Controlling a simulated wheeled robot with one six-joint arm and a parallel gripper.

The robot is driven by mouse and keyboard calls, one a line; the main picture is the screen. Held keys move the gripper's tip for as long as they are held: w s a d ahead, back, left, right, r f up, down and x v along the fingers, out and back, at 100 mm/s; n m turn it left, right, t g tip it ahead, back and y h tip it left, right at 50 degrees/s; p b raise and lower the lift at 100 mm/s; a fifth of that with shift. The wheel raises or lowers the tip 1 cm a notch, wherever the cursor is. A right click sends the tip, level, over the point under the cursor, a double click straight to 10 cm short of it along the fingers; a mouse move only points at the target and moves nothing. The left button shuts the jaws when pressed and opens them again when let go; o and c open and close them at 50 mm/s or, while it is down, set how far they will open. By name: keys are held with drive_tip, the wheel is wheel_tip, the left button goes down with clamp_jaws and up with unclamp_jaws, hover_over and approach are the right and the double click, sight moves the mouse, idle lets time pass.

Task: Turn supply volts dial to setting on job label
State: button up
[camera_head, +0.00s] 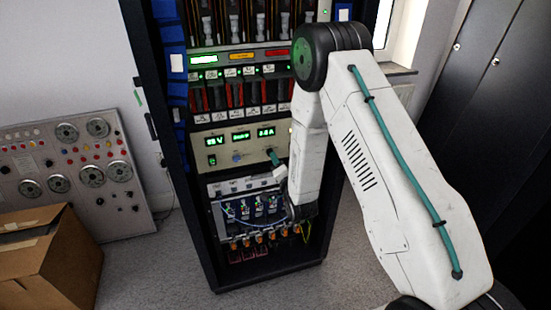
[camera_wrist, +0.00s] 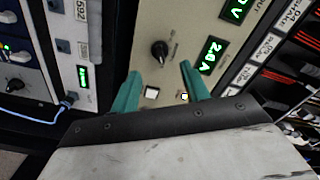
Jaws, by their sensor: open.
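The supply panel (camera_head: 222,145) is a beige unit in the rack with green lit displays, one ending in V and one in A. A small dark knob (camera_head: 212,160) sits near its left end. My gripper (camera_head: 272,157) is at the right part of this panel in the head view. In the wrist view, my gripper (camera_wrist: 160,70) is open, with teal fingers apart and nothing held. A black knob (camera_wrist: 158,50) with a pale pointer mark lies just beyond the fingertips. Whether it is the volts dial I cannot tell. No job label is readable.
Red switches (camera_head: 235,95) sit above the panel, and a module with blue wires (camera_head: 240,208) below. A cardboard box (camera_head: 50,255) stands left of the rack.

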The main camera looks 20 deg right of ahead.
drive_tip(key=shift+s, duration=1.6)
drive_tip(key=s+f+n+g, duration=0.5)
drive_tip(key=s+f+g, duration=0.2)
drive_tip(key=f+g, duration=0.25)
drive_tip(key=s+d+r+n+g, duration=0.2)
drive_tip(key=s+r+n+g, duration=0.5)
drive_tip(key=s+r, duration=2.7)
wheel_tip(320, 180, up, 3)
drive_tip(key=shift+d+r, duration=0.15)
drive_tip(key=shift+d, duration=0.05)
